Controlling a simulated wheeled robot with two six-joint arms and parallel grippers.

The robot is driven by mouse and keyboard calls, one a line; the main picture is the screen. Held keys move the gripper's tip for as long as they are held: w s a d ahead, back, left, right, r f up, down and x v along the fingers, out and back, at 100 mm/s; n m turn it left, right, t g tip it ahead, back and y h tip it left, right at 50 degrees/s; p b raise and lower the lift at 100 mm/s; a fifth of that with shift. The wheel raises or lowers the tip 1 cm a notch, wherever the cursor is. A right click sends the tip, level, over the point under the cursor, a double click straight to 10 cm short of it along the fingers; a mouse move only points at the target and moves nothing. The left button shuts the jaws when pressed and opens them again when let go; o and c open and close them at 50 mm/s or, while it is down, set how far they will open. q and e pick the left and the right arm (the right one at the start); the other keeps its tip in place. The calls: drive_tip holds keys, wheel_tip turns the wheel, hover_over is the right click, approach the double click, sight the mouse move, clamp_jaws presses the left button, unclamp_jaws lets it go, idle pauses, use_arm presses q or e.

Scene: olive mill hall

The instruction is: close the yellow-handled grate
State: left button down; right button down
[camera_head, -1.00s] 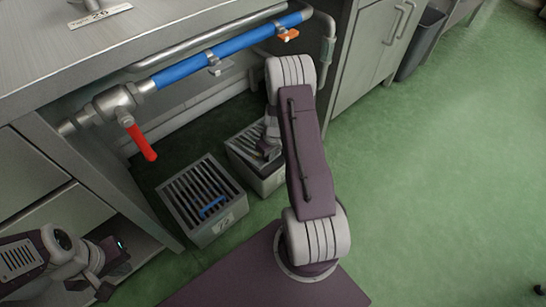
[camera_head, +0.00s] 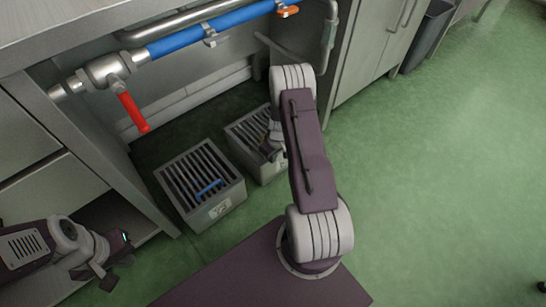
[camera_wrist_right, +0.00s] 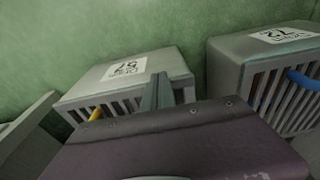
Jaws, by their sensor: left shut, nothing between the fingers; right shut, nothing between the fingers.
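The yellow-handled grate (camera_wrist_right: 82,112) shows in the right wrist view as dark slats on the grey box marked 57 (camera_wrist_right: 122,69). Its yellow handle (camera_wrist_right: 96,113) peeks out at the left, and my gripper's body hides much of the grate. In the head view its slatted box (camera_head: 243,134) stands under the counter, handle hidden. My right gripper (camera_head: 270,150) is shut and empty over this box; a finger (camera_wrist_right: 160,92) shows against it in the wrist view. I cannot tell whether they touch, or how far the grate stands open. My left gripper (camera_head: 108,280) is shut and empty at lower left.
A second box marked 72 (camera_head: 215,212), with a blue-handled grate (camera_head: 207,163), stands just beside it. Above are a blue pipe (camera_head: 195,40) and a red valve lever (camera_head: 133,113). Cabinets flank the recess. Green floor (camera_head: 450,180) is clear on the right.

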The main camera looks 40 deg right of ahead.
drive_tip(key=s+r+p, duration=0.4)
drive_tip(key=r+p, duration=0.3)
drive_tip(key=r, duration=0.5)
drive_tip(key=shift+s+d+r, duration=0.2)
drive_tip(key=shift+s+r, duration=0.15)
